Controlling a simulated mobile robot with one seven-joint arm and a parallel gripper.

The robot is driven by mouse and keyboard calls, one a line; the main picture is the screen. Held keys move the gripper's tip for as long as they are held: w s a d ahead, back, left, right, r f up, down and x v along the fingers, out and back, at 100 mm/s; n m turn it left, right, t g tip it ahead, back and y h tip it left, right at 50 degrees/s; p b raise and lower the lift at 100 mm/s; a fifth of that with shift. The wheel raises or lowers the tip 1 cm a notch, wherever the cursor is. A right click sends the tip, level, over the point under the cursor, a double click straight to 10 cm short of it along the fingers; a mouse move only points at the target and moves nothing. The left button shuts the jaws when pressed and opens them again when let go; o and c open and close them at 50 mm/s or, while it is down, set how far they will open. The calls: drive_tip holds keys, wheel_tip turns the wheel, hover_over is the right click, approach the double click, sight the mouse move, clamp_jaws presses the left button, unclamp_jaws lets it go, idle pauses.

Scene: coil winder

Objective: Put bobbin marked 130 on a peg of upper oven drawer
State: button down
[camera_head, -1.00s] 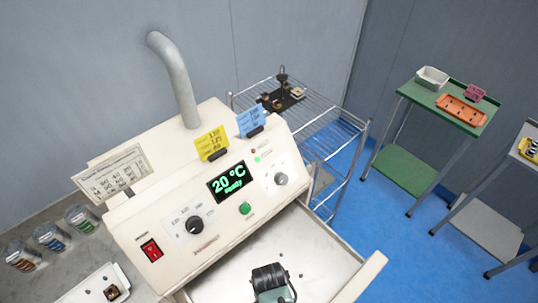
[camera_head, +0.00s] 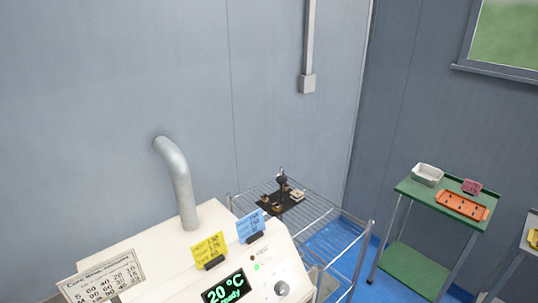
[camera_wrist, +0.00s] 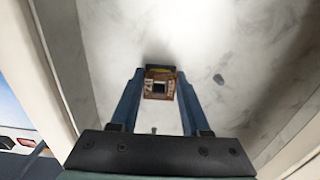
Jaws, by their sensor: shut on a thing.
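In the wrist view my gripper (camera_wrist: 160,90) is shut on a small bobbin (camera_wrist: 160,76), with one blue finger on each side of it. A dark peg (camera_wrist: 219,79) stands to the right of the bobbin. Another small peg-like mark (camera_wrist: 154,130) shows between the fingers. The head view shows neither gripper nor drawer.
The cream oven (camera_head: 140,258) with its green 20 °C display (camera_head: 224,290) fills the lower left of the head view. A green table (camera_head: 455,188) with trays is at the right. The drawer's side wall (camera_wrist: 50,65) runs left of my gripper.

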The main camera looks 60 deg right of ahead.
drive_tip(key=shift+f+b, duration=0.3)
drive_tip(key=shift+f, duration=0.15)
drive_tip(key=shift+c, duration=1.5)
unclamp_jaws()
wheel_tip(320, 180, up, 13)
drive_tip(key=shift+b, duration=0.35)
